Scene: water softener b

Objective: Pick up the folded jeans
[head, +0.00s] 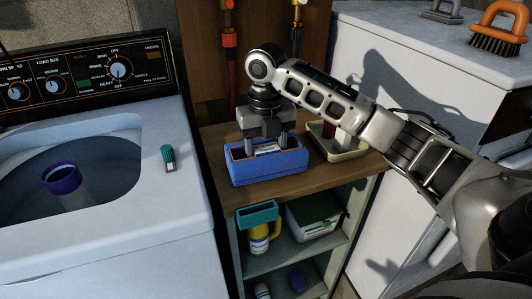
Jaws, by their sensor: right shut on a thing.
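The folded jeans (268,173) look like a compact blue bundle with an orange edge line and a pale patch on top. They are at the middle of the head view, at the wooden top of a small cabinet. My right gripper (267,147) points down from above and is shut on the jeans, its two fingers at their upper part. My left gripper is not in view.
The wooden top (322,178) also bears a pale tray (345,150) on the right. A washer (135,245) with a green-capped item (168,157) on it stands left. A white appliance (400,60) with a brush (497,40) stands right. Shelves below hold a yellow bottle (258,243).

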